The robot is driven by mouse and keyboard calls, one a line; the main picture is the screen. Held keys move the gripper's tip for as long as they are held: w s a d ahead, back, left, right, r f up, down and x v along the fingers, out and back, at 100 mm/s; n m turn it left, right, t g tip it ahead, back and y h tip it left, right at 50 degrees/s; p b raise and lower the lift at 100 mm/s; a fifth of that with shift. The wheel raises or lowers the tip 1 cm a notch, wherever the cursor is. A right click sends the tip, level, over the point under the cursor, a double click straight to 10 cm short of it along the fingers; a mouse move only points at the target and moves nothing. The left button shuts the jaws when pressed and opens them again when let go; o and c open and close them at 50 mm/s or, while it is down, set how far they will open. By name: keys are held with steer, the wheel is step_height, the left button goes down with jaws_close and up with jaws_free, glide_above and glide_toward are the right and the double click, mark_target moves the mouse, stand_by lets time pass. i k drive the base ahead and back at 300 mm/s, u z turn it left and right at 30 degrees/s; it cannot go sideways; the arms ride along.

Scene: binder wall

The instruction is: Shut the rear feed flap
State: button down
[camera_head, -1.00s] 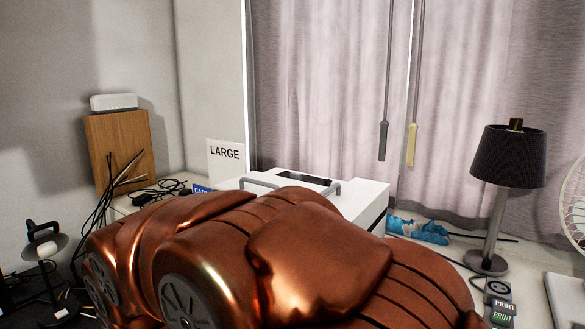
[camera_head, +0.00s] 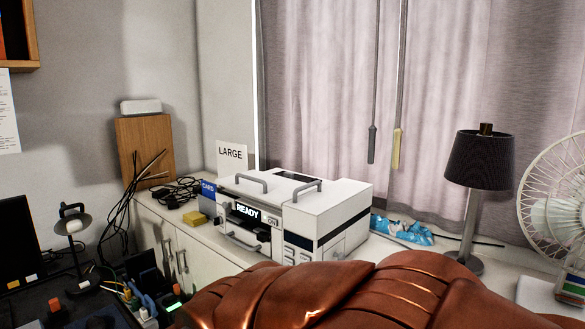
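A white printer (camera_head: 300,210) stands on the white cabinet top below the curtain. Its front faces left toward me, with a lit READY display (camera_head: 247,212), and two grey handles (camera_head: 251,181) are on its top. The printer's back side is turned away, so I cannot see the rear feed flap or tell how it stands. My copper-coloured arm (camera_head: 350,295) fills the bottom of the view, in front of the printer's lower right. My gripper is not in view.
A black-shaded lamp (camera_head: 478,165) and a white fan (camera_head: 555,205) stand to the right. A blue crumpled packet (camera_head: 402,229) lies right of the printer. A LARGE sign (camera_head: 232,154), a yellow block (camera_head: 195,218) and black cables (camera_head: 178,190) are left of it.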

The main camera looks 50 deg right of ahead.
mark_target(290, 176)
steer(key=z, duration=0.55)
steer(key=i, duration=0.95)
steer(key=u, duration=0.5)
